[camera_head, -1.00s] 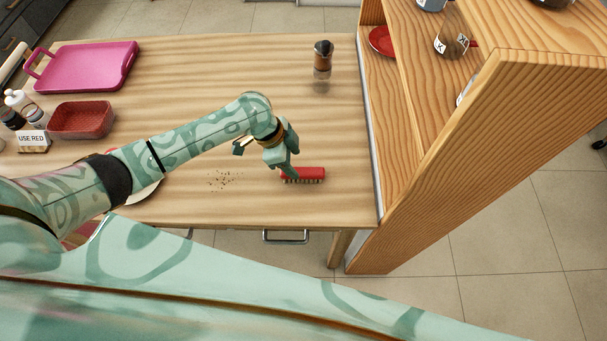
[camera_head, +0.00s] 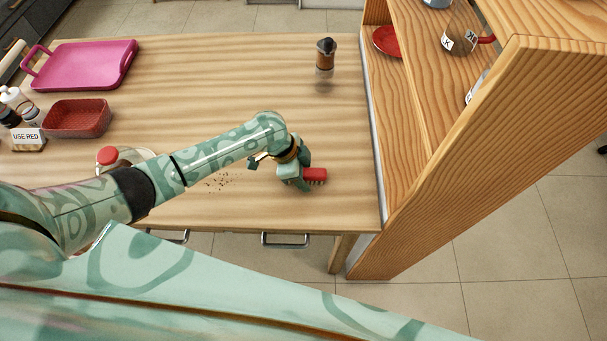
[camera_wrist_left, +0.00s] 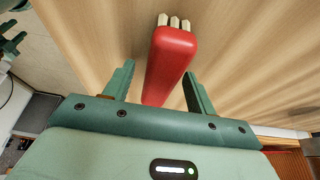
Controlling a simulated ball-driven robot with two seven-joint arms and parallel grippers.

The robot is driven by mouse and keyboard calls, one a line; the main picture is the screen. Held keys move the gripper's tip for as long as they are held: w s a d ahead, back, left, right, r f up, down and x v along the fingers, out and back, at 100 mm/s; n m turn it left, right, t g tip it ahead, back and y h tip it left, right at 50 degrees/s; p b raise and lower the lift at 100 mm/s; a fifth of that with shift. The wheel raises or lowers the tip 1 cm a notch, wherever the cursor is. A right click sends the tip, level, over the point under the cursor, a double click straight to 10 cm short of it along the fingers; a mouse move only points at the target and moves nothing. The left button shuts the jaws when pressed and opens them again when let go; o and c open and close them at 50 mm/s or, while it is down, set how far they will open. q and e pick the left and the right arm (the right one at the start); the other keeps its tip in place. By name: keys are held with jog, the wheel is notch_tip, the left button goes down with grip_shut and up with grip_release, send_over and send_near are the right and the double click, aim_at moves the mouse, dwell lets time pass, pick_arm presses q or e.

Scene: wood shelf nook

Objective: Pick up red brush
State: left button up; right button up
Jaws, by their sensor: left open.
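The red brush (camera_head: 316,175) lies on the wooden table near its front right edge. In the head view, my left gripper (camera_head: 303,178) is over its left end and hides part of it. In the left wrist view, the red brush (camera_wrist_left: 170,62) extends between the two fingers of my open left gripper (camera_wrist_left: 157,88), with pale bristles at its far end. Gaps show between the fingers and the handle, so the brush is not gripped.
Dark crumbs (camera_head: 219,182) lie left of the brush. A pepper grinder (camera_head: 325,62) stands at the back. A wooden shelf (camera_head: 440,160) borders the table on the right. A red container (camera_head: 78,118), pink tray (camera_head: 85,65) and "USE RED" sign (camera_head: 28,138) are at left.

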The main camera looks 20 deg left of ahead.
aim_at(308, 172)
pick_arm(q)
jog(key=shift+f, duration=0.25)
jog(key=shift+c, duration=0.3)
jog(key=c, duration=1.1)
jog(key=shift+r, duration=0.1)
jog(key=shift+r, duration=0.2)
notch_tip(308, 172, up, 3)
jog(key=shift+r+p, duration=0.1)
jog(key=shift+p, duration=0.7)
jog(key=s+d+r+p, duration=0.1)
jog(key=s+r+p, duration=0.1)
jog(key=s+r, duration=0.1)
jog(key=s+d+r+p, duration=0.1)
jog(key=s+r+p, duration=0.1)
jog(key=s, duration=0.4)
jog(key=s+d+r+p, duration=0.1)
jog(key=s+r+p, duration=0.1)
jog(key=s+r, duration=0.2)
jog(key=shift+s+r+p, duration=0.35)
jog(key=shift+s, duration=0.05)
